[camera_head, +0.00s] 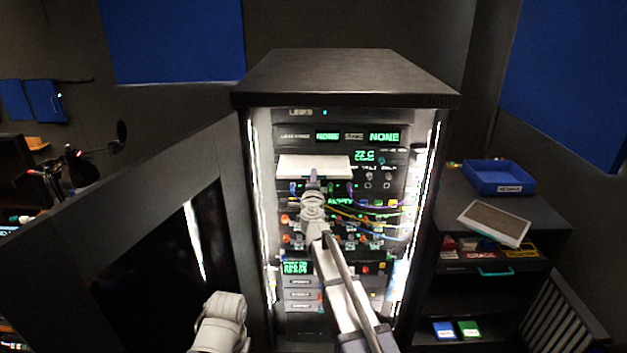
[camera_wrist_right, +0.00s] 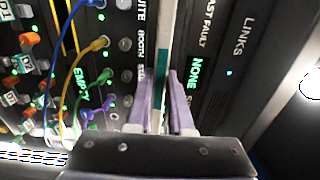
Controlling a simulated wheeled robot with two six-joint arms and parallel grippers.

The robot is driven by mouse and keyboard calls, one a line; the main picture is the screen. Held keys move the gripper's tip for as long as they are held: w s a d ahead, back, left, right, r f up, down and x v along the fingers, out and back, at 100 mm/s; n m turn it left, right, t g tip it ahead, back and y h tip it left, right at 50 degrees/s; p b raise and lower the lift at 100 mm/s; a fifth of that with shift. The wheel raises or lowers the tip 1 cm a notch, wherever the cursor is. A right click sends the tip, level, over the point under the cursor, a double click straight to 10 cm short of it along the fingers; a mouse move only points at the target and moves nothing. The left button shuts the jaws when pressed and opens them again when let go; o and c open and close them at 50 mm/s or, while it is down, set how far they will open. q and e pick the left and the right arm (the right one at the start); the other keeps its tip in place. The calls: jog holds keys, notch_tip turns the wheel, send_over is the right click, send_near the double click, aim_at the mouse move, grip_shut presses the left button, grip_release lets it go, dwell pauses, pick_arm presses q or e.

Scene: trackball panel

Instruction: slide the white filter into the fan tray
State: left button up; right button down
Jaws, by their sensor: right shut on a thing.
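The white filter (camera_head: 315,166) is a flat pale panel, held level at the front of the fan tray unit (camera_head: 392,160) beside its green "22 C" display. My right gripper (camera_head: 314,177) is shut on the filter's near edge. In the right wrist view its two purple fingers (camera_wrist_right: 165,100) pinch the filter, seen edge-on as a thin strip (camera_wrist_right: 161,70) with a teal part between the fingers. The filter covers the left part of the unit, so I cannot tell how far it is in the slot.
Coloured cables (camera_head: 372,212) hang across the rack just below the filter. The open rack door (camera_head: 165,160) stands at left. A grey-meshed panel (camera_head: 495,222) with a pale frame and a blue bin (camera_head: 499,177) lie on the side cabinet at right.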

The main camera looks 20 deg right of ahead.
aim_at(314, 162)
jog(key=shift+x, duration=4.85)
jog(key=c, duration=0.7)
grip_release()
jog(key=shift+c, duration=0.2)
jog(key=shift+s, duration=0.1)
jog(key=v, duration=0.7)
jog(key=shift+s+a, duration=0.1)
jog(key=shift+s, duration=0.3)
jog(key=shift+a, duration=0.1)
